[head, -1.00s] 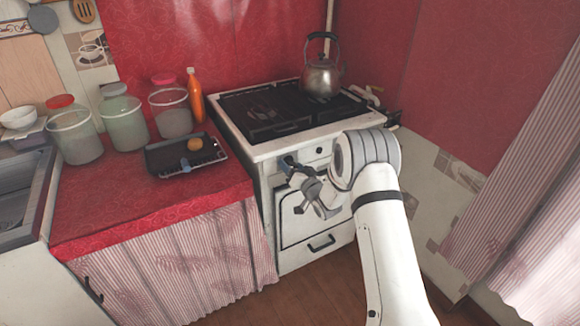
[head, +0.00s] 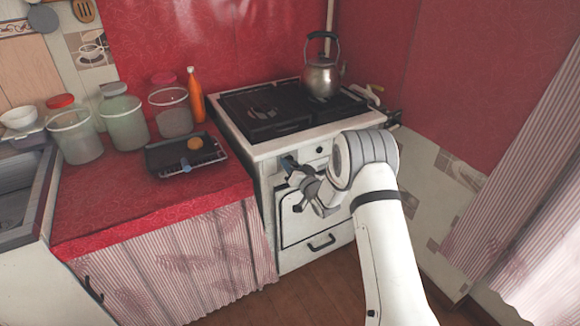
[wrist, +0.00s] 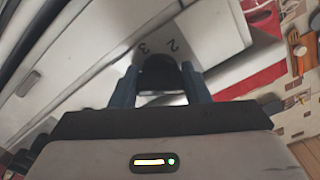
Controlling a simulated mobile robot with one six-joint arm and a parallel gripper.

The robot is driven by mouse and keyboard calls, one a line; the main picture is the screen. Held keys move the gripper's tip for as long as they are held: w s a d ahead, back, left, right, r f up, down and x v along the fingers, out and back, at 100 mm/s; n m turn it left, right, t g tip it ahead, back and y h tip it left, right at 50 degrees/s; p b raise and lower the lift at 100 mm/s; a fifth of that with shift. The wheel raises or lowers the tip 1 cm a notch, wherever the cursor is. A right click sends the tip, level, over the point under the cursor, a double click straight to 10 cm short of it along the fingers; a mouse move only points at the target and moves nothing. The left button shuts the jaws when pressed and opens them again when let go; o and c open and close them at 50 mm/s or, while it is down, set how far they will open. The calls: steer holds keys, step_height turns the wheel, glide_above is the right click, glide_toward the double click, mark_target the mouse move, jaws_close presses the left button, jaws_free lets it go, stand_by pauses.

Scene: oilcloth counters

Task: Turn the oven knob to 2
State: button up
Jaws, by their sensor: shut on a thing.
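The white oven (head: 290,247) stands at the right end of the counter, with my gripper (head: 288,164) at the left part of its front panel. In the wrist view, a dark oven knob (wrist: 158,73) sits between my two blue fingers, and the gripper is shut on it. The printed marks 2 and 3 show on the white panel just beyond the knob, with the 2 to the right and the 3 to the left. The knob's pointer cannot be made out. In the head view my gripper hides most of this knob.
A kettle (head: 321,77) stands on the black stove top (head: 262,112). A second dark knob (head: 319,150) is on the panel right of my gripper. A dark tray (head: 163,158) with a round orange item, jars and an orange bottle (head: 196,95) are on the red counter.

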steer(key=shift+f+b, duration=0.1)
steer(key=shift+b, duration=0.4)
steer(key=shift+f+n+b, duration=0.15)
steer(key=shift+n+b, duration=0.55)
steer(key=shift+b, duration=0.3)
steer(key=n+b, duration=0.4)
steer(key=b, duration=0.2)
steer(key=shift+f+b, duration=0.15)
steer(key=shift+b, duration=0.25)
steer(key=n+b, duration=0.3)
steer(key=b, duration=0.2)
steer(key=shift+d+n, duration=0.1)
steer(key=shift+n, duration=0.2)
steer(key=n+b, duration=0.2)
steer(key=b, duration=0.1)
steer(key=shift+r+n, duration=0.2)
steer(key=shift+n, duration=0.1)
steer(key=shift+r, duration=0.1)
steer(key=o, duration=1)
steer(key=shift+r, duration=0.15)
